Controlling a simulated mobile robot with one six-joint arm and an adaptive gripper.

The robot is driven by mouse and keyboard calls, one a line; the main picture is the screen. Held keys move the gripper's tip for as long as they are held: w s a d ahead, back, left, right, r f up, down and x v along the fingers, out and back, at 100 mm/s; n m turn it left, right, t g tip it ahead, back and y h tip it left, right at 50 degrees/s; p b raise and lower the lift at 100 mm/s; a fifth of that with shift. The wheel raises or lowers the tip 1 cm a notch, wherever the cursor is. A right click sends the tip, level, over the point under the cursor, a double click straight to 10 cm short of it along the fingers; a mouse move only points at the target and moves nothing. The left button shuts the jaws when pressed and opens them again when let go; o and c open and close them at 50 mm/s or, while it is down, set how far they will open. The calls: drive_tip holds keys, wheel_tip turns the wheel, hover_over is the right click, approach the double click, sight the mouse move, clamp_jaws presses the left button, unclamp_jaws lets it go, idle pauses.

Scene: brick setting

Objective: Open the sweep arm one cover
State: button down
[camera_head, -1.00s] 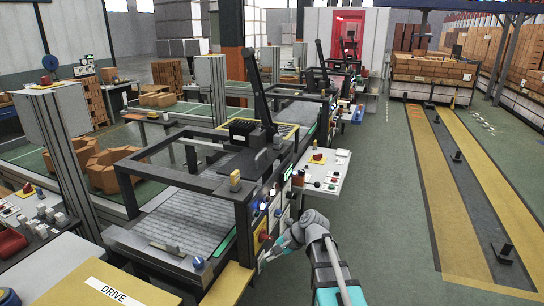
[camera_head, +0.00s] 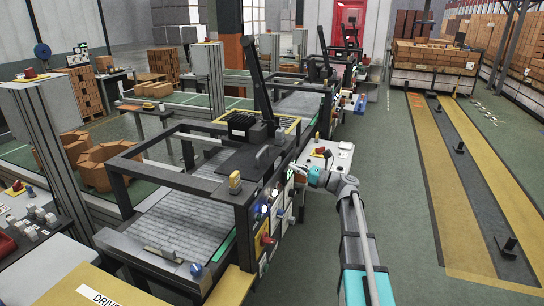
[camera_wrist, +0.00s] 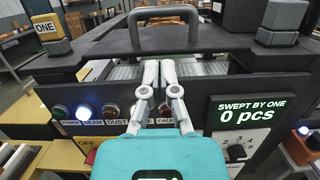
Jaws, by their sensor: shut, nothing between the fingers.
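The sweep arm one cover appears to be the dark flat panel (camera_head: 243,161) at the machine's front edge, lying down. It carries a grey arched handle (camera_head: 262,155); the handle (camera_wrist: 164,14) also stands upright at the top of the wrist view. A yellow block marked ONE (camera_wrist: 46,30) is left of the handle. My gripper (camera_wrist: 160,66) has its pale fingers together and empty. The fingertips point at the machine just below the handle in the picture; I see no grip on it. In the head view my gripper (camera_head: 304,172) is beside the machine's right front.
Below the fingers is a lamp panel (camera_wrist: 98,131); a SWEPT BY ONE screen (camera_wrist: 251,112) reading 0 pcs is at right. A white control desk (camera_head: 335,160) stands beyond my gripper. A tall black post (camera_head: 257,85) rises behind the cover.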

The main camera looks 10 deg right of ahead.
sight(269, 163)
drive_tip(key=shift+d, duration=0.15)
drive_tip(key=shift+p+x, duration=1)
drive_tip(key=shift+x, duration=3.9)
